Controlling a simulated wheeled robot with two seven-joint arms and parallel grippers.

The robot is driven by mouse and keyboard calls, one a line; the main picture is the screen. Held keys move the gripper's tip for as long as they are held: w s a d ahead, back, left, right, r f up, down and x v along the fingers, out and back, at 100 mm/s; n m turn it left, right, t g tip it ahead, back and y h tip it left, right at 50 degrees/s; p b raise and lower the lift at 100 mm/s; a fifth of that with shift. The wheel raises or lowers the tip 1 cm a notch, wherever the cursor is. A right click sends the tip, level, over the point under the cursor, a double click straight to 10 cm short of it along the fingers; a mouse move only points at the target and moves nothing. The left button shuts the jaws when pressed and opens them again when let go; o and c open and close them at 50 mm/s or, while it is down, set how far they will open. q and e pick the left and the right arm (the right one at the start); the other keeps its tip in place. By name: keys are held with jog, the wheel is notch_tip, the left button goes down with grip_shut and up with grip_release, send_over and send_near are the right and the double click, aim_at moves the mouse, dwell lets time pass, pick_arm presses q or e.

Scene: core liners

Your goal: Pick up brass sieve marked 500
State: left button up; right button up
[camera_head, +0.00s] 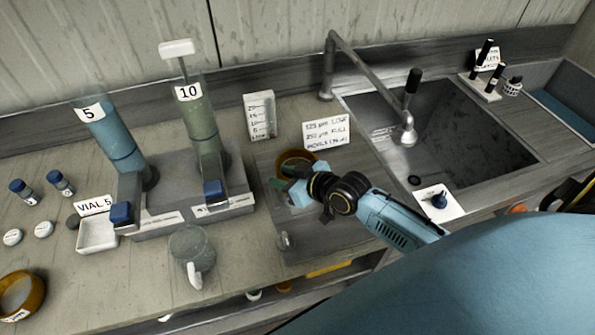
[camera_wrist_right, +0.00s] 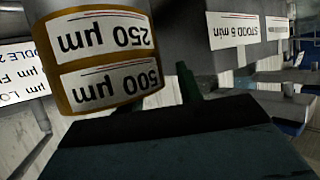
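A round brass sieve stack (camera_head: 297,157) stands on the grey board left of the sink, partly hidden by my right gripper (camera_head: 287,184). In the right wrist view the stack is close and upside down, with a label reading 250 µm and the brass sieve marked 500 µm (camera_wrist_right: 112,84) nearer the gripper body. My left gripper is not in view.
A rack with tubes marked 5 (camera_head: 112,135) and 10 (camera_head: 200,125) stands left of the board. A grey jug (camera_head: 190,245) stands in front. A text card (camera_head: 326,135) is behind the stack. The sink (camera_head: 450,140) and its tap are at right.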

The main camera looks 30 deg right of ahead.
jog(key=shift+c, duration=0.5)
grip_shut()
